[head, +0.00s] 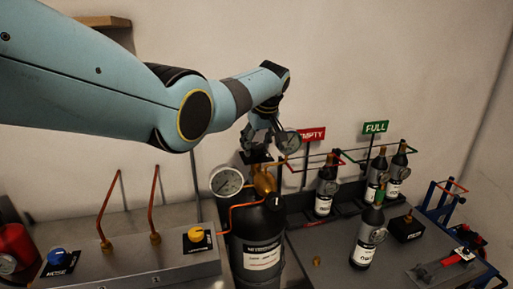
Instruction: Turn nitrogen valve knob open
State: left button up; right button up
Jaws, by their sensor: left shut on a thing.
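The black nitrogen cylinder (258,222) stands in the middle, with a white label on its front. A brass valve (264,181) sits on its top, with a white-faced gauge (227,181) on its left and a second gauge (289,142) above right. My left gripper (260,154) points down at the top of the valve, its fingers shut on the nitrogen valve knob. The knob is mostly hidden by the fingers, so its turn position cannot be told. My right gripper is out of view.
A grey panel with a yellow knob (196,234), a blue knob (58,257) and copper pipes is at left. Several small bottles stand at right, near red EMPTY (311,134) and green FULL (375,127) signs. A dark bottle (369,240) stands nearer, beside a black box (407,228).

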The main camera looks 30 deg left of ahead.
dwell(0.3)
pick_arm(q)
jog(key=o, duration=1.2)
jog(key=shift+c, duration=0.2)
jog(key=v, duration=1.2)
jog(key=shift+w, duration=0.1)
